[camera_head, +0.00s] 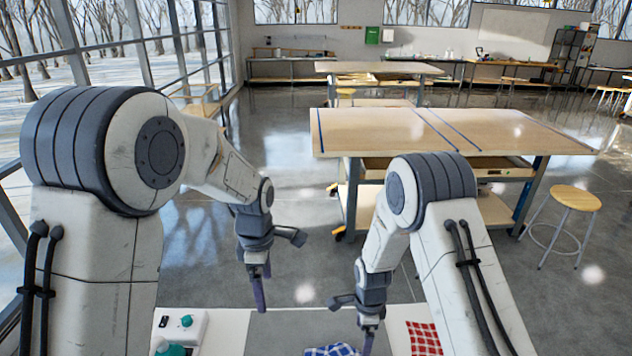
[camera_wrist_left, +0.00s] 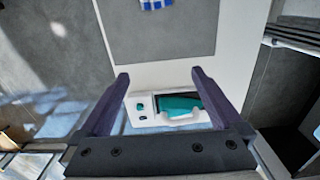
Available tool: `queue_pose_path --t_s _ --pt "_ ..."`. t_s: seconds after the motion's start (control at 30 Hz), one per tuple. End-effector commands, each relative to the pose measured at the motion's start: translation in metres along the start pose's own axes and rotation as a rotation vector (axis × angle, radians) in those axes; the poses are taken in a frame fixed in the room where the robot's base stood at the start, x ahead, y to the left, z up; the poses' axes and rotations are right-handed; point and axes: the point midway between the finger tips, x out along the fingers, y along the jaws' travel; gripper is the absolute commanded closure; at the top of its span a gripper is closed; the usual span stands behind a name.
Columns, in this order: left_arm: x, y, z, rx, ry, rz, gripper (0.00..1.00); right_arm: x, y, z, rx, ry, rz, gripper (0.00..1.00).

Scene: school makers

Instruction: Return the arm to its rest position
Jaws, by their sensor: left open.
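A blue checked cloth (camera_head: 330,350) lies on a grey mat (camera_head: 275,330). A red checked cloth (camera_head: 424,338) lies to the right. A white box with teal parts (camera_head: 180,322) stands at the left. Beyond are a wooden workbench (camera_head: 400,130), a stool (camera_head: 575,198) and open floor.

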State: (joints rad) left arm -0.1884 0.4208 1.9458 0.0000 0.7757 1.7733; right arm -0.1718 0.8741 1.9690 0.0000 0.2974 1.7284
Motion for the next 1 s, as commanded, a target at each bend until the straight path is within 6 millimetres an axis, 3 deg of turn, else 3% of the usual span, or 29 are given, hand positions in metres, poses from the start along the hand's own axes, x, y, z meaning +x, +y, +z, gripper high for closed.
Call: queue_pose_path --t_s 0.03,0.5,0.7,1.0 --pt "0.006 -0.001 0.000 0.000 0.001 -0.007 0.00 -0.010 0.000 0.000 0.000 0.000 0.001 0.00" --pt "0.091 -0.002 0.000 0.000 0.001 -0.006 0.00 -0.049 0.000 0.000 0.000 0.000 0.001 0.00" --pt "0.129 -0.001 0.000 0.000 0.000 -0.002 0.00 -0.042 0.001 0.000 0.000 0.000 0.001 0.00" --pt "0.148 0.000 0.000 0.000 0.000 0.001 0.00 -0.039 0.000 0.000 0.000 0.000 0.001 0.00"
